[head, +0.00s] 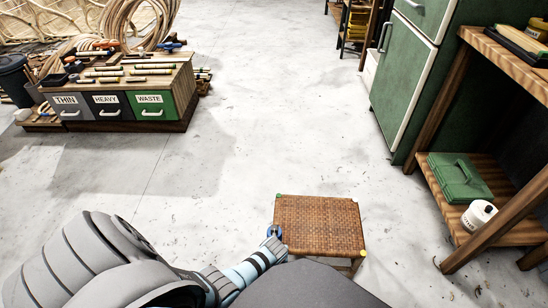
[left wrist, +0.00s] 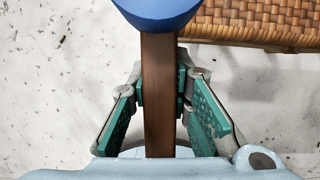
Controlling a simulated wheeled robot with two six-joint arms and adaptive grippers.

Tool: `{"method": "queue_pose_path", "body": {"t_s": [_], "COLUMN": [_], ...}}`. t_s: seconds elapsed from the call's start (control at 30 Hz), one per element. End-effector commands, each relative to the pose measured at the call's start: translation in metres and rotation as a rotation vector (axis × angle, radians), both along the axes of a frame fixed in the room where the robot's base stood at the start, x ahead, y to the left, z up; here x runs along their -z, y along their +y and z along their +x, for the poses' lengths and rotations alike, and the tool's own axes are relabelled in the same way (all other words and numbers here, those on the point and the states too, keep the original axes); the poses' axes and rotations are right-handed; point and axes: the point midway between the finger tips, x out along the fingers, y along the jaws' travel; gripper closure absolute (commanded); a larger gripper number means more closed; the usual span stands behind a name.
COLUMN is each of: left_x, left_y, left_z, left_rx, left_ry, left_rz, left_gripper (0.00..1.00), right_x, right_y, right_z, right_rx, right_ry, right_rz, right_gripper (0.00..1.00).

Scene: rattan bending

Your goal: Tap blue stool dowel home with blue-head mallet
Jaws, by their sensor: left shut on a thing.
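The stool (head: 318,224) stands on the floor in front of me, with a woven brown seat. A green dowel end (head: 278,196) shows at its far left corner and a yellow one (head: 363,253) at its near right corner. My left gripper (left wrist: 160,90) is shut on the brown handle of the mallet (left wrist: 159,65), whose blue head (left wrist: 158,10) is cut by the top edge of the left wrist view. In the head view, blue (head: 273,231) shows at the stool's left edge, beside the gripper; I cannot tell mallet head from blue dowel there. My right gripper is out of view.
A low cabinet (head: 120,104) with THIN, HEAVY and WASTE drawers stands at the back left, with tools on top. A green cabinet (head: 425,85) and a wooden shelf (head: 515,230) with a green toolbox (head: 458,180) stand at right. The floor between is clear.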

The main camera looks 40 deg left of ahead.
Motion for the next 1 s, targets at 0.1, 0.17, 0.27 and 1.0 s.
{"method": "queue_pose_path", "body": {"t_s": [0.1, 0.17, 0.27, 1.0], "left_x": [0.006, 0.008, 0.007, 0.042], "left_y": [0.0, 0.0, 0.0, 0.0], "left_z": [0.001, 0.001, 0.001, 0.001], "left_rx": [0.0, 0.0, 0.001, 0.0], "left_ry": [-0.002, -0.002, -0.003, -0.001], "left_rz": [0.0, 0.0, 0.0, 0.0], "left_gripper": [1.0, 1.0, 1.0, 1.0], "right_x": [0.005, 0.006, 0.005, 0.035], "right_y": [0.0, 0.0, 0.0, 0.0], "right_z": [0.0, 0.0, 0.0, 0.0], "right_rx": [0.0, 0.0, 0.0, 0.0], "right_ry": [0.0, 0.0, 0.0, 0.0], "right_rz": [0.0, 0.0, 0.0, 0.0], "right_gripper": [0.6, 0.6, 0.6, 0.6]}}
